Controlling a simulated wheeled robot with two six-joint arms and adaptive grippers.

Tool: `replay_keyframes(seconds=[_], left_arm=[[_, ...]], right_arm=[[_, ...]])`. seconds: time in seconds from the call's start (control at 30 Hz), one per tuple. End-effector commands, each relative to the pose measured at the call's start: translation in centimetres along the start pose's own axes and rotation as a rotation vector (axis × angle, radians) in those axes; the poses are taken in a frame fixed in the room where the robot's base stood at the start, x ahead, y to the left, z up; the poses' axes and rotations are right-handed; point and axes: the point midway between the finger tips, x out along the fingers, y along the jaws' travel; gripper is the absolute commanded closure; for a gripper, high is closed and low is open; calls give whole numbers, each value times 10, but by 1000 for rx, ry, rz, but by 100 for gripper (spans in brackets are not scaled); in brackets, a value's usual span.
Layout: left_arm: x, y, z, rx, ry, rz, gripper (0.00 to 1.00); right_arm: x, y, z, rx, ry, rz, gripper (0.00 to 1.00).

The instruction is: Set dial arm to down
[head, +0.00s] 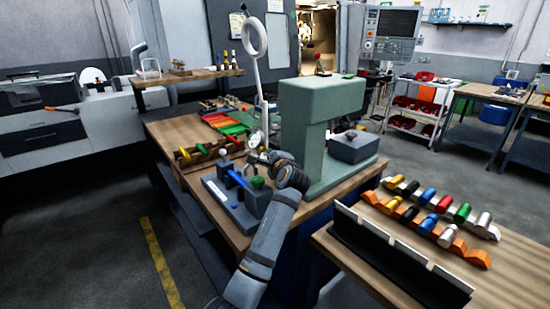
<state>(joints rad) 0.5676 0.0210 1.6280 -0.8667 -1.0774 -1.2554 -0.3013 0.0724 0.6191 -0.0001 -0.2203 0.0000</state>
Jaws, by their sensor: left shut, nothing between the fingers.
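My left arm reaches up from the bottom middle. Its gripper (258,156) is shut and empty, beside the green press on the wooden bench. A small pale round part, perhaps the dial (254,140), shows right at the fingertips. I cannot tell whether they touch. The dial arm itself is too small and partly hidden by my gripper, so its position cannot be told. Just below and left of the gripper is a grey bench fixture (222,196) with a blue bar and a green knob (257,182). My right gripper is not in view.
The tall green press (308,118) stands close right of my gripper. A wooden rack (208,152) with coloured handles lies behind the fixture. A ring lamp (254,38) rises behind. A front right table holds coloured cylinders (428,224) and a black rail (385,262). Floor is clear at left.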

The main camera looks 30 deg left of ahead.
Motion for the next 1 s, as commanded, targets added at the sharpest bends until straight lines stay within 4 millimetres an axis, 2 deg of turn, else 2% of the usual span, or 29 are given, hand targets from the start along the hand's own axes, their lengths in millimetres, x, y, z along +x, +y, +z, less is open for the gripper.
replay_keyframes(seconds=[0.1,0.23,1.0], left_arm=[[13,-1,0,1,0,0,100],[19,0,0,-2,0,-1,100],[18,-2,3,-67,1,-32,100]], right_arm=[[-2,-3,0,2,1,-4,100],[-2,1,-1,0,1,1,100],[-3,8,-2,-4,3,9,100]])
